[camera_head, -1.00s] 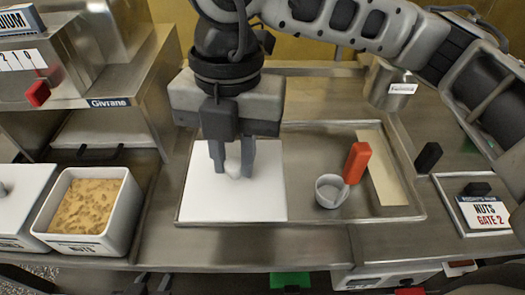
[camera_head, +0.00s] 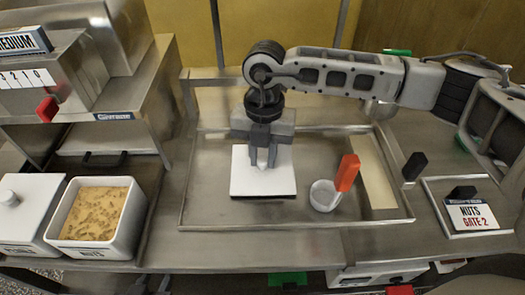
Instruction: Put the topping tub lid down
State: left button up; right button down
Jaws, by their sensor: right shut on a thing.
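The topping tub lid (camera_head: 262,183) is a flat white square with a knob. My right gripper (camera_head: 264,159) points down and is shut on the lid's knob, which the fingers mostly hide. The lid is level, over the left part of the shallow metal tray (camera_head: 210,208). A dark band shows along its front edge; I cannot tell whether it touches the tray floor. The open white tub of nut topping (camera_head: 137,216) stands at the left without a lid. My left gripper is not in view.
A scoop with a red handle (camera_head: 347,172) and pale cup (camera_head: 323,196) sits in the tray, right of the lid. A lidded white tub (camera_head: 30,205) stands far left.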

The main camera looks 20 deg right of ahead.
jog(key=shift+f, duration=0.25)
jog(key=shift+f, duration=0.2)
jog(key=c, duration=1.2)
grip_release()
jog(key=shift+r, duration=0.1)
jog(key=shift+c, duration=0.2)
